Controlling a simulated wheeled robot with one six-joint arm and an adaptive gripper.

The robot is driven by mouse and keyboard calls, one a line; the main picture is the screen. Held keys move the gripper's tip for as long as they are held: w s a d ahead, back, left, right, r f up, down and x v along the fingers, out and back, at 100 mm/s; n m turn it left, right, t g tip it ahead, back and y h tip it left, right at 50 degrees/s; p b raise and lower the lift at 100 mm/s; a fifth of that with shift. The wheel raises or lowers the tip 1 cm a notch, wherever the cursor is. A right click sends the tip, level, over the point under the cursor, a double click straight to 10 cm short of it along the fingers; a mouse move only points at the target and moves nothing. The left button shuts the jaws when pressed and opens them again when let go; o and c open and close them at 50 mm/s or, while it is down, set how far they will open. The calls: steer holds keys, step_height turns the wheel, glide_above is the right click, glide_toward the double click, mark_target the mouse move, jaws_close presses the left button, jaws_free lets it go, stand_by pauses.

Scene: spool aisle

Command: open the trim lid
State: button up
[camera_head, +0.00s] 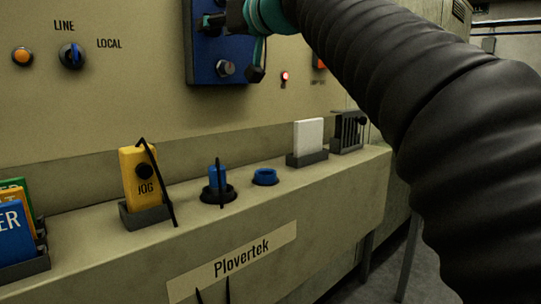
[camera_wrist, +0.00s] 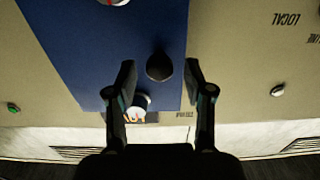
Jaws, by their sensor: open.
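A blue panel (camera_head: 205,66) is mounted on the beige console wall and lies flat against it; I cannot read any label naming it the trim lid. It also shows in the wrist view (camera_wrist: 75,50). A round black knob (camera_wrist: 159,66) stands out from it, between the fingertips of my gripper (camera_wrist: 160,72). The fingers are apart, with a gap on both sides of the knob; depth to it is hard to tell. In the head view my arm partly hides the panel's upper right.
An orange button (camera_head: 22,56) and a LINE/LOCAL selector (camera_head: 72,56) are left of the panel. A red light (camera_head: 285,76) glows at its right. The ledge below holds a yellow JOG card (camera_head: 134,178), blue parts and a white card (camera_head: 308,135).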

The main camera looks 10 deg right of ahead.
steer(key=b+v, duration=0.3)
steer(key=v, duration=0.9)
steer(key=s+d+f+m+g+h, duration=0.1)
steer(key=f+m+g+h, duration=0.1)
steer(key=f, duration=1.1)
steer(key=s+d+f+m+g+h+p, duration=0.1)
steer(key=s+d+f+m+g+h, duration=0.1)
steer(key=f, duration=1.2)
steer(key=shift+s+d+m+g+h, duration=0.2)
steer(key=shift+s+m+g+h, duration=0.1)
steer(key=shift+h, duration=0.5)
steer(key=shift+f, duration=0.1)
